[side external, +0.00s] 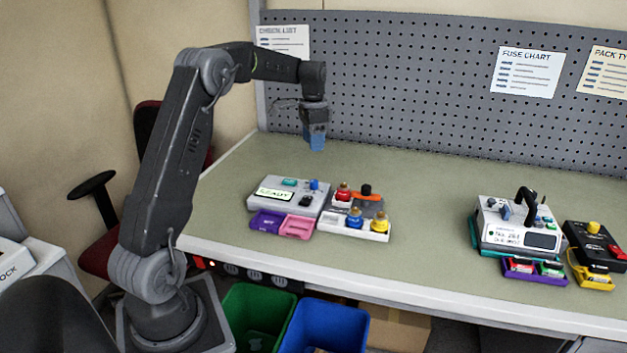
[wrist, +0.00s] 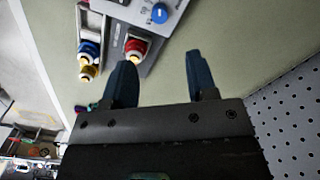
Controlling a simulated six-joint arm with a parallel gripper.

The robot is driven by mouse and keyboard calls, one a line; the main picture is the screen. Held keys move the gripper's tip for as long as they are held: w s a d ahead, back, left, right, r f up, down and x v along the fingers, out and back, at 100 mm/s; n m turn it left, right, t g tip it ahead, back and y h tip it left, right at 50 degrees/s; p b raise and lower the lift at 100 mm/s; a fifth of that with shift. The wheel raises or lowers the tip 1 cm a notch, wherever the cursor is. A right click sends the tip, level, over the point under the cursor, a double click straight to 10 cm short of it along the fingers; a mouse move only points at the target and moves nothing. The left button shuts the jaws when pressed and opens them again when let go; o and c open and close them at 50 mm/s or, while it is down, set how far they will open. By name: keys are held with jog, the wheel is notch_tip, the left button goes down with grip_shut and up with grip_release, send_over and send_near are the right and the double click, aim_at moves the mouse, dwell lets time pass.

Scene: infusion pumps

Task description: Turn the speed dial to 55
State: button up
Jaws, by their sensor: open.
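A small blue dial (side external: 314,184) sits on top of the light grey pump (side external: 262,198), whose screen reads "READY".
A unit with red, blue and yellow knobs (side external: 355,217) stands right of the pump. Purple and pink trays (side external: 282,223) lie in front. Another device (side external: 515,227) with a black handle stands at right. A pegboard (side external: 420,85) rises behind. The table between is clear.

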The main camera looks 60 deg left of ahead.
aim_at(313, 181)
notch_tip(313, 181, down, 12)
jog(key=shift+f, duration=0.25)
dwell(0.3)
jog(key=c, duration=0.9)
